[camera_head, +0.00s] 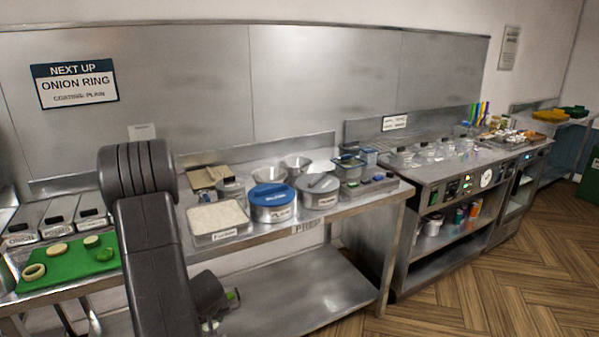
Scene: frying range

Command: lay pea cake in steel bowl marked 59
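A green cutting board (63,270) lies at the left end of the prep counter. Two steel bowls stand at the back of the counter, one on the right (296,164) and one on the left (268,174). No number 59 is readable on either. My dark arm rises in front of the counter, right of the board. My gripper's fingers do not show.
A tray of pale crumbs (217,219), a blue-lidded pot (272,202) and a grey-lidded pot (318,190) stand in front of the bowls. A wall sign (75,83) reads "NEXT UP ONION RING".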

